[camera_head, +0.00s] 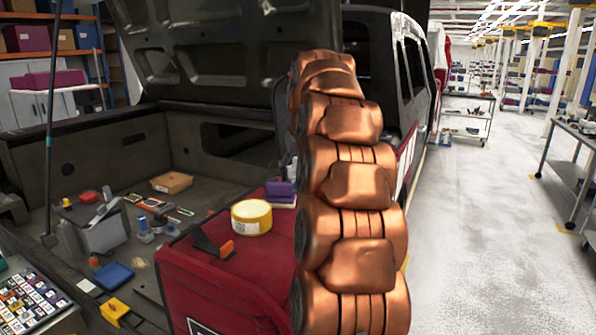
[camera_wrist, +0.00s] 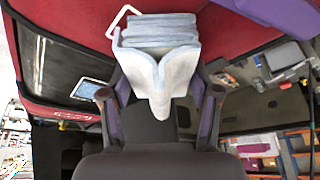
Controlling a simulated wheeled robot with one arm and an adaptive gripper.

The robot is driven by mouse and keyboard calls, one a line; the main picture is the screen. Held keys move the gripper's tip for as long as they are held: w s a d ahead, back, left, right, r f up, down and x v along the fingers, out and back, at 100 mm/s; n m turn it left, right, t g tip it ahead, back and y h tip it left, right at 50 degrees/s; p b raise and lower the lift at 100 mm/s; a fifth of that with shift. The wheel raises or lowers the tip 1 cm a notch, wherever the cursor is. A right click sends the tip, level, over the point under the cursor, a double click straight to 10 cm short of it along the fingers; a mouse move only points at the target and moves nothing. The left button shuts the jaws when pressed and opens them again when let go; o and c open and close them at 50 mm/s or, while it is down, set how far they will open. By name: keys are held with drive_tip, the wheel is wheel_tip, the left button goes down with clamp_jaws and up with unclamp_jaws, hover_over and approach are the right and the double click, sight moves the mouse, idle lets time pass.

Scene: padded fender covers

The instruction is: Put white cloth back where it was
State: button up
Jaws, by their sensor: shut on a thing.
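The white cloth (camera_wrist: 160,72) is folded in layers and pinched between the two fingers of my gripper (camera_wrist: 161,90) in the wrist view. Its near end bulges down between the fingers, and its stacked folds (camera_wrist: 160,30) face the red padded fender cover (camera_wrist: 75,22). I cannot tell whether the cloth touches the cover. In the head view, the red cover (camera_head: 225,285) lies over the truck's side. My copper arm blocks most of the view there, and the gripper is hidden behind it.
On the cover stand a yellow tape roll (camera_head: 252,218), a black and orange tool (camera_head: 215,247) and a purple block (camera_head: 280,189). The open bay holds a grey box (camera_head: 103,233), a blue tray (camera_head: 113,275) and several small items. The aisle at the right has clear floor (camera_head: 475,220).

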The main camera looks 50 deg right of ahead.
drive_tip(key=shift+f+b, duration=0.3)
drive_tip(key=shift+f, duration=0.2)
idle(0.4)
drive_tip(key=o, duration=1.2)
drive_tip(key=shift+v, duration=3.75)
